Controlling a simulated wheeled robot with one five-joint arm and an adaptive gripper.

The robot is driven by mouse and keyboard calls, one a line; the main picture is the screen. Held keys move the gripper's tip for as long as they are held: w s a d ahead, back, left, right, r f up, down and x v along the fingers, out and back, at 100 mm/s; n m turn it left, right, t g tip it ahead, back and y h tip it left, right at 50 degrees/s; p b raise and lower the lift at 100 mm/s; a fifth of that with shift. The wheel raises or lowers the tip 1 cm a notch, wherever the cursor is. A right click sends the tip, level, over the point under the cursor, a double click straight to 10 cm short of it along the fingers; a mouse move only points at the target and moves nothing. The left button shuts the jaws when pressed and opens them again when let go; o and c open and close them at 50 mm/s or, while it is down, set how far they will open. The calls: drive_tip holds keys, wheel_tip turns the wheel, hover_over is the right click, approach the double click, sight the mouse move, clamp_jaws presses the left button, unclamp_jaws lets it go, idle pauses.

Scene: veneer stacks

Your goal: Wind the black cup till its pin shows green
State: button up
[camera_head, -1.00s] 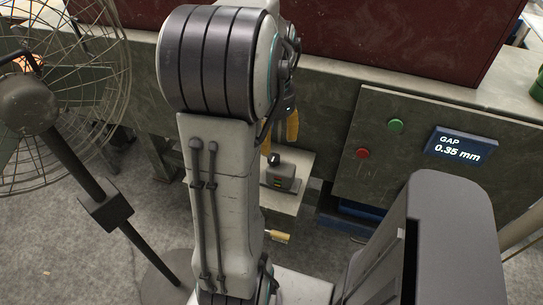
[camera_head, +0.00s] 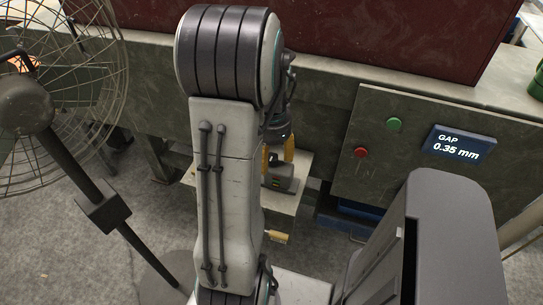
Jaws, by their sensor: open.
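My gripper (camera_head: 277,158) is open, with its yellow fingers pointing down, partly hidden behind my arm. It is at a small grey device (camera_head: 281,182) on a pale stand. The black knob-like cup on top of the device is mostly hidden between and behind the fingers; I cannot tell whether they touch it. A small coloured mark shows on the device's front, too small to read as the pin or its colour.
A wire-caged fan (camera_head: 40,105) on a black pole stands at left. A green machine panel (camera_head: 400,160) at right has a red button (camera_head: 361,152), a green button (camera_head: 394,124) and a display (camera_head: 459,145) reading "GAP 0.35 mm". A dark red block (camera_head: 400,35) lies behind.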

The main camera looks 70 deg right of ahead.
clamp_jaws()
idle(0.7)
